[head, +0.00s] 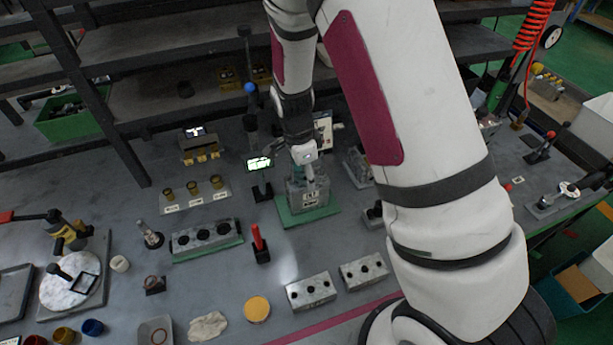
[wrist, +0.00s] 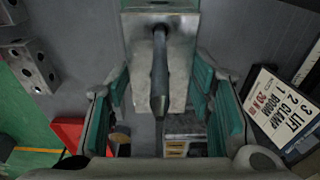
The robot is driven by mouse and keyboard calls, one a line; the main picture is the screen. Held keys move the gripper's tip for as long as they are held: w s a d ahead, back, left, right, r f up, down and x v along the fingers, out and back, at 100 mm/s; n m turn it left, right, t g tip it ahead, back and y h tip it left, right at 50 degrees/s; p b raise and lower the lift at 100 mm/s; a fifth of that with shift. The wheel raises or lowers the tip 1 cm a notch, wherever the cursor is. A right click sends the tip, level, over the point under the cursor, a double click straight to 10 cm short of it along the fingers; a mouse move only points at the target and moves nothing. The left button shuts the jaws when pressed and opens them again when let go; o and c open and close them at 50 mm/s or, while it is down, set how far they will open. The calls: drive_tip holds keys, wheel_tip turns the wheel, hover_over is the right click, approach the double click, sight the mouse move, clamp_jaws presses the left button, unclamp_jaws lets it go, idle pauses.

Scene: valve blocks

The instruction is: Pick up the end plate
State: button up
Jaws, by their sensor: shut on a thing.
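A grey metal piece, which I take to be the end plate (wrist: 140,60), sits between the green-padded fingers of my gripper (wrist: 163,88) in the wrist view. The pads press on its left and right sides. A dark rod runs down the middle of the view in front of it. In the head view my gripper (head: 309,172) points down at a grey labelled block (head: 308,198) on a green mat (head: 290,217). The fingers partly hide the block's top. I cannot tell whether the plate is apart from what is under it.
A grey block with several holes (head: 206,238) lies on another green mat at left. Two light blocks with holes (head: 311,290) (head: 364,271) lie in front. A red-handled tool (head: 257,240) stands nearby. A small lit screen (head: 259,163) stands just left of my gripper. An instruction card (wrist: 280,106) is at right.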

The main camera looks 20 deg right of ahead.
wheel_tip(320, 180, up, 18)
drive_tip(key=shift+b, duration=0.45)
idle(0.5)
